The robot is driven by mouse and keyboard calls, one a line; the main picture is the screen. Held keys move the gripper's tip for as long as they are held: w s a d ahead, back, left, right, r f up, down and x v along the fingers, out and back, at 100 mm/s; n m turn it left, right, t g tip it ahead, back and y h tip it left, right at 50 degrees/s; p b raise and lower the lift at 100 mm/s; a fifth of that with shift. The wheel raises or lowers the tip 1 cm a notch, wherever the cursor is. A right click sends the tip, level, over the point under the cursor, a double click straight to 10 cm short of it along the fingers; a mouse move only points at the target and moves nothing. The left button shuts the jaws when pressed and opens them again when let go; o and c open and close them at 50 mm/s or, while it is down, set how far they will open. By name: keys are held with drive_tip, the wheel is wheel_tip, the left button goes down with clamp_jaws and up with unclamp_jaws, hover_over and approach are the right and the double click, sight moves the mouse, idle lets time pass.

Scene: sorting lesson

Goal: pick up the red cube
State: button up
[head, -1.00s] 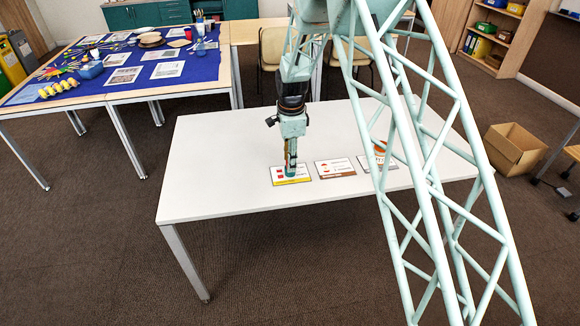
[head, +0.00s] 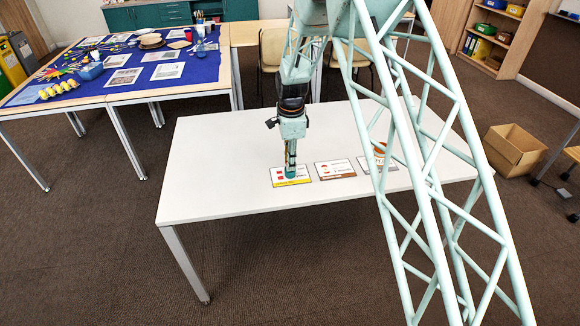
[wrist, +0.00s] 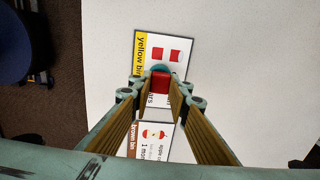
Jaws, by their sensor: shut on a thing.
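A red cube (wrist: 160,82) shows between my fingertips in the wrist view. My gripper (wrist: 160,88) is shut on it, one finger at each side. A round teal piece (wrist: 160,69) shows just beyond the cube; whether the cube rests on it I cannot tell. In the head view my gripper (head: 290,168) points down low over the card with the yellow edge (head: 303,181), and the teal piece (head: 290,173) shows at its tips. The cube is hard to make out there.
The yellow bin card carries printed red shapes. The brown bin card (head: 335,168) lies to its right, and a third card (head: 386,163) is partly behind my arm. The white table (head: 220,180) is otherwise clear. A cardboard box (head: 515,150) stands on the floor at right.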

drive_tip(key=shift+r, duration=0.15)
drive_tip(key=shift+r+p, duration=0.55)
drive_tip(key=shift+r, duration=1.2)
drive_tip(key=s+d+r+p, duration=0.1)
drive_tip(key=s+d, duration=0.3)
drive_tip(key=s, duration=1.1)
drive_tip(key=shift+s+d, duration=0.2)
drive_tip(key=shift+r, duration=0.1)
